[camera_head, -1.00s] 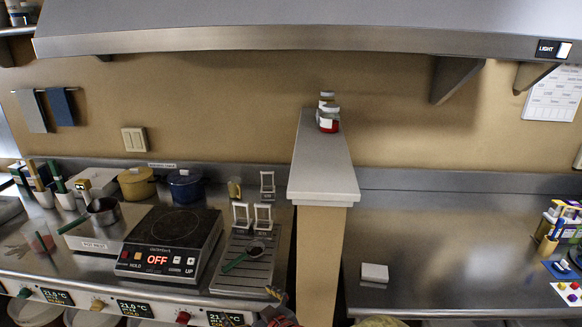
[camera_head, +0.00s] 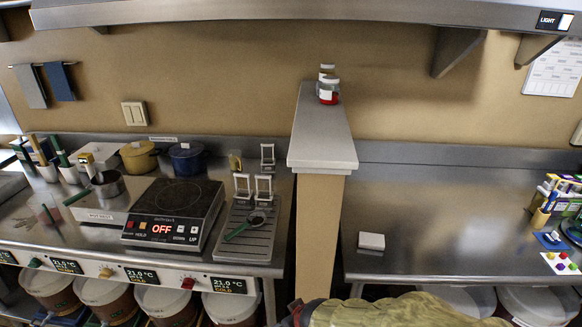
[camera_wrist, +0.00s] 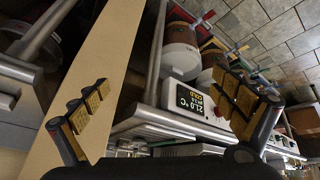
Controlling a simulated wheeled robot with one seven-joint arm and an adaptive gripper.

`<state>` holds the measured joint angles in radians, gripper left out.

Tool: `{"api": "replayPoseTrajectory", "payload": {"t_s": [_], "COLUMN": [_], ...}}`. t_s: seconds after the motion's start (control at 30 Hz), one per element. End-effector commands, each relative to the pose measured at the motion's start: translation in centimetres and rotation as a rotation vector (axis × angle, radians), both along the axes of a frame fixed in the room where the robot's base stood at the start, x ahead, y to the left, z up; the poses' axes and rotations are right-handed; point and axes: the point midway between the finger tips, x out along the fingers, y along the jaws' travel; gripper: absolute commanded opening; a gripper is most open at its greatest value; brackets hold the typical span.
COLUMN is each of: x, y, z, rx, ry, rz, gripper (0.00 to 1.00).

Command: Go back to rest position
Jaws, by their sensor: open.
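My gripper (camera_wrist: 155,120) shows in the wrist view with its two yellow-padded fingers spread wide apart and nothing between them. The wrist picture is turned on its side. Beyond the fingers it shows a tan partition panel (camera_wrist: 120,60) and a white control box (camera_wrist: 190,98) with a 21.0 °C display. In the head view my arm lies low at the bottom edge, right of centre, in front of the partition (camera_head: 318,225). The gripper itself is not clearly seen there.
The left counter holds an induction cooker (camera_head: 174,213) reading OFF and a metal tray (camera_head: 262,240) with a green-handled ladle (camera_head: 240,230). Lidded buckets (camera_head: 165,305) stand below. The right counter (camera_head: 440,225) is mostly bare, with a white block (camera_head: 371,241). Jars (camera_head: 328,90) stand on the partition.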

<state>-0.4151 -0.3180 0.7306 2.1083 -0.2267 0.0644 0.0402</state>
Motion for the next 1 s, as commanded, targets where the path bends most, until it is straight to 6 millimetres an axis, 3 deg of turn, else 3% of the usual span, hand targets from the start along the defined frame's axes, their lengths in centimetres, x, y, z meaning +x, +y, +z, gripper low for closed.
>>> {"api": "replayPoseTrajectory", "payload": {"t_s": [0.03,0.2,0.4,0.5,0.73,1.0], "x": [-1.1,-7.0,-14.2,-16.5,-17.0,-17.0], "y": [-2.0,-8.5,-13.7,-15.3,-18.1,-18.7], "z": [1.6,6.7,13.5,16.5,22.3,22.5], "rx": [-0.024,-0.076,-0.038,0.008,0.088,0.091], "ry": [0.04,0.196,0.288,0.265,0.095,0.086], "rz": [-0.046,-0.201,-0.369,-0.438,-0.545,-0.568], "gripper": [0.97,0.97,0.97,0.97,0.97,0.97]}}
